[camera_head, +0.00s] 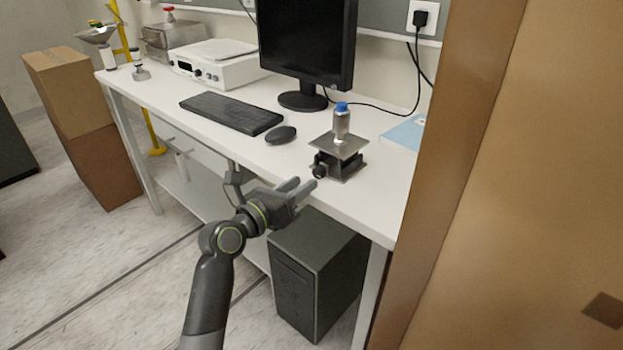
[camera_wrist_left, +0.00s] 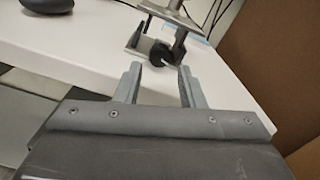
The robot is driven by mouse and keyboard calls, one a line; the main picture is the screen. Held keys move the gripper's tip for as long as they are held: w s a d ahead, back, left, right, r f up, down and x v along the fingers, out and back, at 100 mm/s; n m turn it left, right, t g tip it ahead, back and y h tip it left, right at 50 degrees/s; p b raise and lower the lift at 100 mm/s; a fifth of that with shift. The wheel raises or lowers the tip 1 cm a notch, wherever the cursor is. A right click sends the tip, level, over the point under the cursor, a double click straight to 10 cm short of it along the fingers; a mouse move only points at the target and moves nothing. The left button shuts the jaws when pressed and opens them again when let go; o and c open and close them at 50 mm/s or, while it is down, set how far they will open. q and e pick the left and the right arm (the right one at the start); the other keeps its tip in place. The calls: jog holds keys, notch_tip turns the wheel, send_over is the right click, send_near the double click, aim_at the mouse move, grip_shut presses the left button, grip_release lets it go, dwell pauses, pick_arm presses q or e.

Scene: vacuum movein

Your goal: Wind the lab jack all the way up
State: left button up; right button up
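The lab jack (camera_head: 340,154) stands near the front edge of the white bench, with a metal top plate, a dark base and a round black knob (camera_head: 319,171) facing the front. A small bottle with a blue cap (camera_head: 341,121) stands upright on its plate. My left gripper (camera_head: 303,186) is open and empty, just in front of the knob and apart from it. In the left wrist view the knob (camera_wrist_left: 162,54) shows just beyond the gap between the two fingertips (camera_wrist_left: 158,72), and the jack's top is cut off. My right gripper is not in view.
The mouse (camera_head: 281,134), keyboard (camera_head: 231,113) and monitor (camera_head: 306,40) are left of and behind the jack. A blue folder (camera_head: 405,132) lies at its right. A tall brown panel (camera_head: 500,190) closes off the right side. A dark computer case (camera_head: 312,270) stands below the bench.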

aim_at(317, 175)
pick_arm(q)
jog(key=x, duration=0.3)
jog(key=shift+w+d, duration=0.15)
jog(key=shift+w, duration=0.1)
jog(key=shift+w+d, duration=0.25)
jog(key=shift+w, duration=0.1)
jog(key=c, duration=0.7)
jog(key=shift+r+m+p, duration=0.15)
jog(key=shift+m+p, duration=0.65)
jog(key=shift+p, duration=0.35)
jog(key=shift+m+p, duration=0.75)
jog(key=shift+m, duration=0.35)
jog(key=shift+f+m, duration=0.2)
jog(key=shift+m, duration=0.6)
